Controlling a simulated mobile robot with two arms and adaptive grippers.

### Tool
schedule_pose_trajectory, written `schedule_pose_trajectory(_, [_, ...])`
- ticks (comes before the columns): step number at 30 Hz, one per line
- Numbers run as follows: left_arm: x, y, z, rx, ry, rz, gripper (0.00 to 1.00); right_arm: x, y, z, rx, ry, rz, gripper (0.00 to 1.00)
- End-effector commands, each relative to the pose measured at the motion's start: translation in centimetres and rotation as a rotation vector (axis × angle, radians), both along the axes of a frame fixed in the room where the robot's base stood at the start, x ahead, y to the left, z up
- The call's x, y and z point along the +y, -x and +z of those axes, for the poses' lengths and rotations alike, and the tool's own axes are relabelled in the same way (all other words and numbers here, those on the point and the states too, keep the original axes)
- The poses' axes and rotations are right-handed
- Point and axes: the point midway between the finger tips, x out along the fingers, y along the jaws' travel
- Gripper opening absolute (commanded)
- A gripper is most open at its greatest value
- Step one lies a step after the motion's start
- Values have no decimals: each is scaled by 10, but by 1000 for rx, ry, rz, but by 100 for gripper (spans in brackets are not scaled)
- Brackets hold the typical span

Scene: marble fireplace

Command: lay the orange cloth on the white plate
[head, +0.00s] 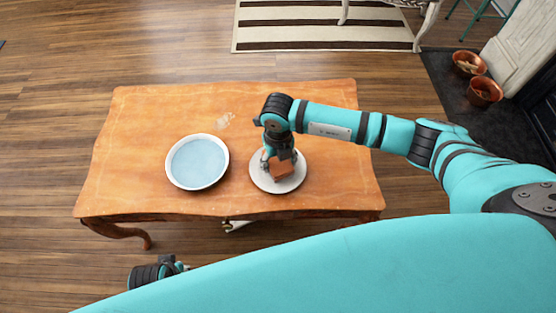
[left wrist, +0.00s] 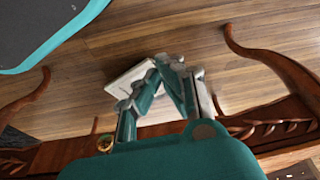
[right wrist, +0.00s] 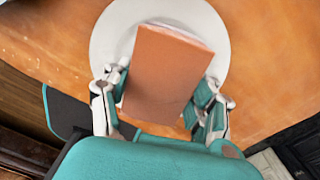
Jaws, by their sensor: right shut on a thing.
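The orange cloth (head: 282,171) shows as a folded, flat orange-brown rectangle. It also shows in the right wrist view (right wrist: 163,75), between the fingers. My right gripper (head: 279,162) is shut on the cloth and holds it over the white plate (head: 299,181). The plate's rim shows around the cloth in the right wrist view (right wrist: 108,45). I cannot tell whether the cloth touches the plate. My left gripper (left wrist: 172,63) is low in front of the table, with its fingertips together and nothing between them.
A white-rimmed dish with a pale blue inside (head: 197,162) stands left of the plate on the orange wooden table (head: 135,125). The table's left and back parts are clear. A pale object (left wrist: 128,80) lies on the floor near the left gripper.

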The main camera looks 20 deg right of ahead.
Motion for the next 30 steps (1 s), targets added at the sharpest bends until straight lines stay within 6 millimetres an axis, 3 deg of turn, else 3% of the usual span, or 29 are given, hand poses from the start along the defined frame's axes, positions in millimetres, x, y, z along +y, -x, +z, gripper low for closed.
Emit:
schedule_pose_trajectory(16, [-2,-5,16,-14,4,0,0,0,0,-7,0,0,0,32])
schedule_pose_trajectory(17, [-2,-5,18,-16,4,0,0,0,0,-7,0,0,0,59])
schedule_pose_trajectory(22, [-2,-2,19,-12,4,1,0,0,0,-7,1,0,0,82])
schedule_pose_trajectory(30, [-1,2,15,1,1,3,0,0,0,-7,0,0,0,82])
